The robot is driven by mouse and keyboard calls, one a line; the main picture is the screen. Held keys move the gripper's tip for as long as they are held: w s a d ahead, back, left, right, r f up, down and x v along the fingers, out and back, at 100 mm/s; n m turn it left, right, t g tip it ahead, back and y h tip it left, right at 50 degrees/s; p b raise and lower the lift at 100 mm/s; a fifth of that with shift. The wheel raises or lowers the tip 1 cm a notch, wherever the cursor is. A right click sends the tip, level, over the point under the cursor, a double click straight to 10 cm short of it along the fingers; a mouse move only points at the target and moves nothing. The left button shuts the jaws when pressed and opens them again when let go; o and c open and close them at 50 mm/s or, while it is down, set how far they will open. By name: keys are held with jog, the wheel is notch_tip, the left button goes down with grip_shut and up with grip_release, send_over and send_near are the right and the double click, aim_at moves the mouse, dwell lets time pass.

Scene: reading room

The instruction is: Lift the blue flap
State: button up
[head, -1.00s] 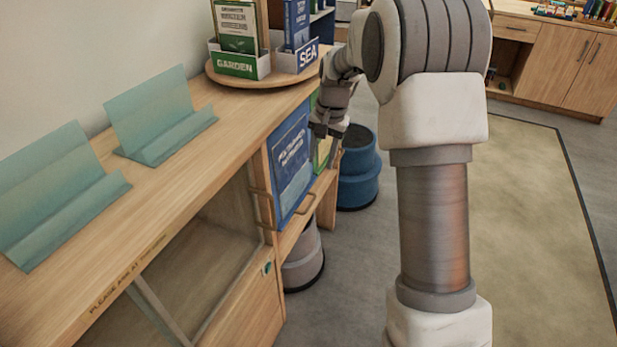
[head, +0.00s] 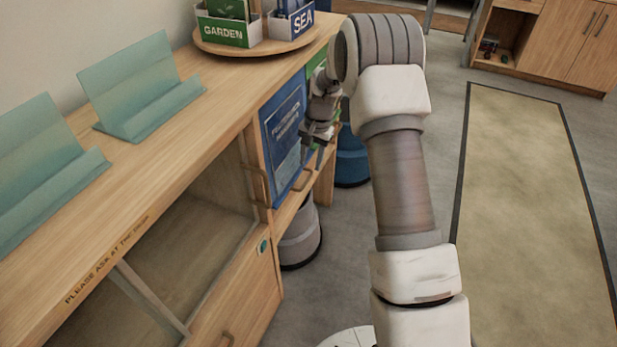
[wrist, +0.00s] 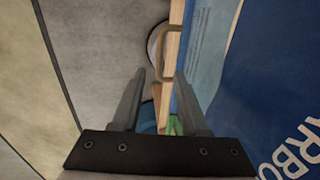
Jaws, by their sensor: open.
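The blue flap (head: 284,143) is an upright panel with white lettering on the front of the wooden counter. It looks closed. In the wrist view its blue face (wrist: 262,65) fills the right side. A wooden bar handle (head: 302,182) is at its lower edge; a handle also shows in the wrist view (wrist: 165,50), ahead between the fingers. My gripper (head: 318,142) is in front of the flap's right part. In the wrist view my gripper (wrist: 160,88) has its two fingers apart with nothing held. I cannot tell whether a finger touches the flap.
A green panel (head: 318,68) is beyond the blue flap. A blue stool (head: 351,165) and a grey bin (head: 300,238) stand on the floor near the counter. Teal book stands (head: 138,85) and a turntable (head: 222,50) with boxes are on top. The floor to the right is open.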

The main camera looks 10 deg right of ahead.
aim_at(308, 179)
jog(key=f, duration=0.2)
jog(key=f+b, duration=0.1)
jog(key=f, duration=0.2)
jog(key=shift+w+a+f, duration=0.25)
jog(key=shift+a+f, duration=0.05)
jog(key=shift+f, duration=0.1)
grip_shut()
dwell(1.0)
